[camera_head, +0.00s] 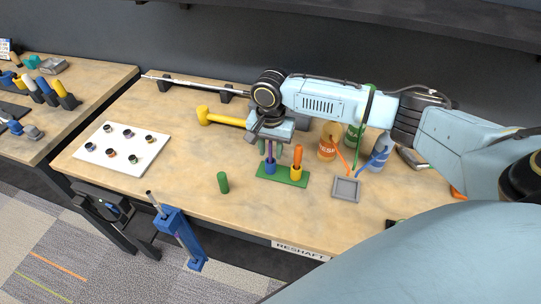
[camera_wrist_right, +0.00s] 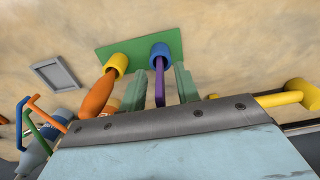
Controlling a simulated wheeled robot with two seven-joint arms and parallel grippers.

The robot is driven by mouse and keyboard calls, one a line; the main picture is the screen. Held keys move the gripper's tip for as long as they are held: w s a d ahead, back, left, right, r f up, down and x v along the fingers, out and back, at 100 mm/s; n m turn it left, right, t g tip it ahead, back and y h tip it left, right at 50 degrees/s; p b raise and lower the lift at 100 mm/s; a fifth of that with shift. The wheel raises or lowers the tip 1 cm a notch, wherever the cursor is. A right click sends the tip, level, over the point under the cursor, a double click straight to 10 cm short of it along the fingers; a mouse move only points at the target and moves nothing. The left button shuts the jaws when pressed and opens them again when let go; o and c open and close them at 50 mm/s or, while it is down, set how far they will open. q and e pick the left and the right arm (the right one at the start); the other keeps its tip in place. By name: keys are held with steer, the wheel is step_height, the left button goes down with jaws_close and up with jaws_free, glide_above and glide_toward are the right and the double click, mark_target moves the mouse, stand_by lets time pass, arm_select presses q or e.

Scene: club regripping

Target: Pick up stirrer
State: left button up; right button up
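A purple stick (camera_head: 269,151), which looks like the stirrer, stands upright in a blue cup (camera_head: 270,168) on a green base (camera_head: 264,174). In the right wrist view the purple stick (camera_wrist_right: 159,82) rises from the blue cup (camera_wrist_right: 160,52). My right gripper (camera_head: 271,149) is open over the blue cup. In the wrist view its two pale green fingers (camera_wrist_right: 160,88) stand on either side of the stick, with gaps visible. An orange-handled tool (camera_wrist_right: 98,94) stands in the yellow cup (camera_wrist_right: 117,64) beside it. My left gripper is not in view.
Orange (camera_head: 327,146), green (camera_head: 354,135) and grey-blue (camera_head: 380,152) bottles stand right of the base. A grey square tray (camera_head: 346,189) and a green cylinder (camera_head: 222,182) lie near. A yellow hammer (camera_head: 205,116) lies behind; a white board (camera_head: 112,160) is at left.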

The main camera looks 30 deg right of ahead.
jaws_close()
